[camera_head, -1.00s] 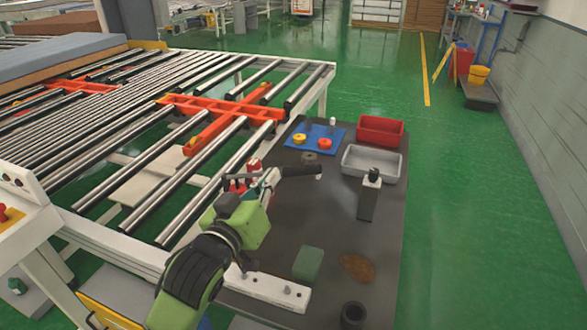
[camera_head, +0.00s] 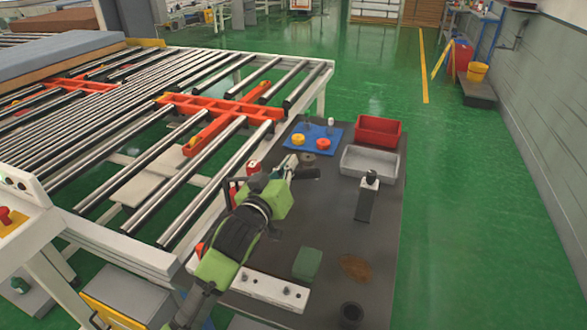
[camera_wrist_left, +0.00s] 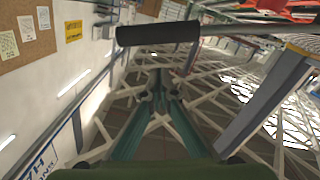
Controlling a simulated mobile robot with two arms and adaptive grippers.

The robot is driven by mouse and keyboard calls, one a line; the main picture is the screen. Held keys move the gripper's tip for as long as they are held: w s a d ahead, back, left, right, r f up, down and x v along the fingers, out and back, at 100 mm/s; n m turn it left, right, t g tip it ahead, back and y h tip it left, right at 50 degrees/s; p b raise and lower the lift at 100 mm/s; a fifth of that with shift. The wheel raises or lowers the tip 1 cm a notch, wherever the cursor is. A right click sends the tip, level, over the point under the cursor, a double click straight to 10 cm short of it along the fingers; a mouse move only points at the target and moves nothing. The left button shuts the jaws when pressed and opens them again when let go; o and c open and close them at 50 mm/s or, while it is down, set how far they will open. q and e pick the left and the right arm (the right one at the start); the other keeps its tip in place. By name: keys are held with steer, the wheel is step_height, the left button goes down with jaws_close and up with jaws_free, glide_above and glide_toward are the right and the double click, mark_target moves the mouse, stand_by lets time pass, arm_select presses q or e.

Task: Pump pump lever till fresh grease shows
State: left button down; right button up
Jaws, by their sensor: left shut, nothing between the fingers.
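The pump lever shows its black grip (camera_head: 306,173) in the head view, at the far end of my left gripper (camera_head: 289,166). In the left wrist view the black grip (camera_wrist_left: 157,33) lies crosswise beyond the fingertips of my left gripper (camera_wrist_left: 158,85), which are shut with nothing between them. Whether the fingers touch the lever is unclear. Red parts (camera_head: 253,164) beside the gripper seem to belong to the pump; my arm hides most of its body. No fresh grease can be made out. My right gripper is not in view.
The dark table (camera_head: 330,220) bears a red bin (camera_head: 380,130), a grey tray (camera_head: 370,161), a blue mat (camera_head: 314,136) with yellow and orange rings, a green block (camera_head: 307,264) and a white bar (camera_head: 262,289). The roller conveyor (camera_head: 175,170) borders it on the left.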

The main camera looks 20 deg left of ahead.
arm_select(q)
steer(key=f, duration=0.1)
steer(key=d+f, duration=0.1)
steer(key=shift+w+f, duration=0.1)
steer(key=shift+f, duration=0.2)
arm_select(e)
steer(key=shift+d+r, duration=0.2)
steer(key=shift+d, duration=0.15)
